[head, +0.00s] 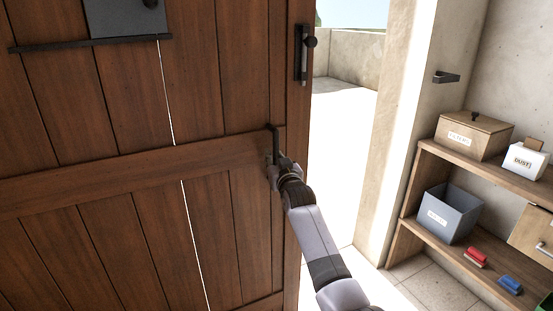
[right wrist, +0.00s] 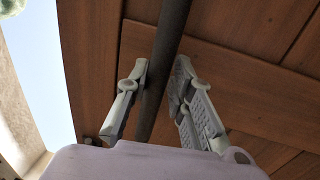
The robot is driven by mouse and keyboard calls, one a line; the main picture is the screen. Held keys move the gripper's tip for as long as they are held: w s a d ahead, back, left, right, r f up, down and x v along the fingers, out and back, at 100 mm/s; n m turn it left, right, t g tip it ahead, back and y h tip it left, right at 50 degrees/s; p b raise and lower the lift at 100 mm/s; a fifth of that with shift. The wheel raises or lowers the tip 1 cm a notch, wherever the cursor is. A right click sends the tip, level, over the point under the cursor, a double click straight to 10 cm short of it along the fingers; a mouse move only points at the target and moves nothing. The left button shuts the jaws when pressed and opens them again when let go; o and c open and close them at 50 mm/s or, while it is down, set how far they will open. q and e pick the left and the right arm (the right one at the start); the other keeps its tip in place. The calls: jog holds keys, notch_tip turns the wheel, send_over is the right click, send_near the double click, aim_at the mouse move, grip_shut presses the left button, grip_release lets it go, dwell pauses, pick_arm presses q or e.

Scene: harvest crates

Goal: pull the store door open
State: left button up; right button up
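The store door (head: 110,190) is brown planked wood and fills the left of the head view. It stands ajar, with bright outdoor ground showing past its right edge. Its dark upright bar handle (head: 275,138) is near that edge. My right gripper (head: 277,165) is at the handle, and the hand partly hides the handle's lower part. In the right wrist view the handle bar (right wrist: 170,45) runs between the two fingers of my right gripper (right wrist: 160,82), which are closed in on it from both sides. My left gripper is not in view.
A dark latch (head: 303,55) sits higher on the door edge. The stone door post (head: 388,130) stands right of the opening. Wooden shelves (head: 425,153) on the right hold a wooden box (head: 471,138), a white box (head: 525,162), a grey bin (head: 448,213) and red and blue brushes.

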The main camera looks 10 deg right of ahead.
jog(key=o, duration=0.3)
jog(key=shift+a, duration=0.1)
jog(key=shift+s, duration=0.1)
jog(key=s+d, duration=0.2)
jog(key=s, duration=0.9)
jog(key=shift+s, duration=0.35)
